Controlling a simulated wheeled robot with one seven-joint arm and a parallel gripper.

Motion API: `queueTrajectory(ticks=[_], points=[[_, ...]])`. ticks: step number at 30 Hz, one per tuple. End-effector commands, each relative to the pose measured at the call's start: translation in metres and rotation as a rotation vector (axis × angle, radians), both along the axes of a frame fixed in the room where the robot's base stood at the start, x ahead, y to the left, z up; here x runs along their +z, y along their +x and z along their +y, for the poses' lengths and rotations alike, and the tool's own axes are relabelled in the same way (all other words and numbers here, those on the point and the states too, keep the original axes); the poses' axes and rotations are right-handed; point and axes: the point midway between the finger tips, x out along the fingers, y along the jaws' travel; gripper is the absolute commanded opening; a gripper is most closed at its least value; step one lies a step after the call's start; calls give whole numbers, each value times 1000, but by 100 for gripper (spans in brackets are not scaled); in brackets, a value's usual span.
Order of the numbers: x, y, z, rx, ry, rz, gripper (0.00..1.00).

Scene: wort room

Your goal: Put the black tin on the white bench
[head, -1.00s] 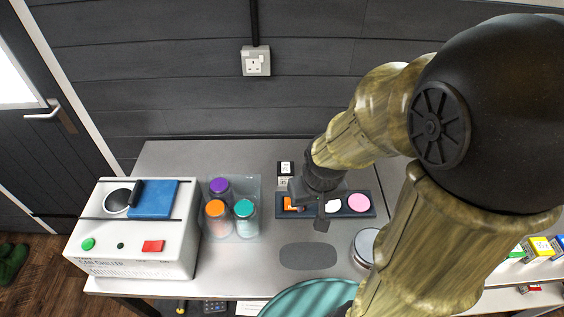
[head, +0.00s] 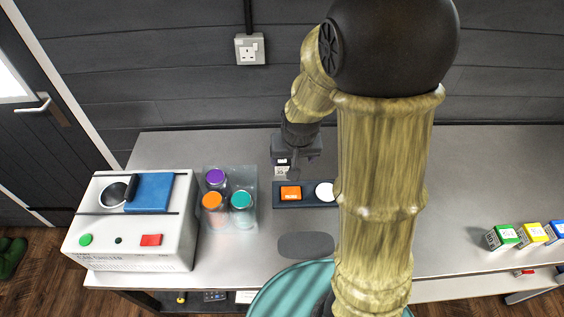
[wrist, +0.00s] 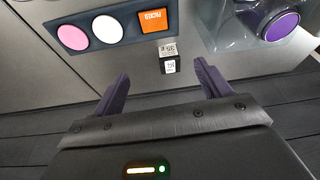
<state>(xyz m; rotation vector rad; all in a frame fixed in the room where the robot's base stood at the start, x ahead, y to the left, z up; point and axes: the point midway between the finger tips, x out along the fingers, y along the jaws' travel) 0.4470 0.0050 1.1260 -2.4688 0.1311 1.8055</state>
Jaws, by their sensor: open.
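The black tin (head: 281,167) is a small dark box with white labels, standing on the grey bench top behind the button strip. My gripper (head: 291,172) is over it in the head view and hides part of it. In the wrist view the black tin (wrist: 170,67) shows between and just beyond the fingertips. The gripper (wrist: 162,76) is open and the fingers do not appear to touch the tin. I cannot pick out a separate white bench; the bench (head: 430,180) under these things looks light grey.
A dark strip (head: 308,203) with an orange tile and round pads lies in front of the tin. Lidded jars (head: 213,201) stand in a clear tray to the left, beside a white machine (head: 130,225). Green, yellow and blue boxes (head: 530,235) stand far right. A teal round seat (head: 290,290) is in front.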

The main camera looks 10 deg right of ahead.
Motion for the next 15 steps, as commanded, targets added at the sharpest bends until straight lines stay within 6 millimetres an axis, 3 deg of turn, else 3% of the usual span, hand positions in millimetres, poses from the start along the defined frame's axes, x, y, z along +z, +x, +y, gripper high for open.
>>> queueTrajectory(ticks=[3,6,9,15], points=[[-12,44,5,-40,-13,-35,76],[-20,69,8,-65,-22,-63,76],[-24,81,9,-78,-27,-79,76],[-25,83,9,-82,-27,-83,76]])
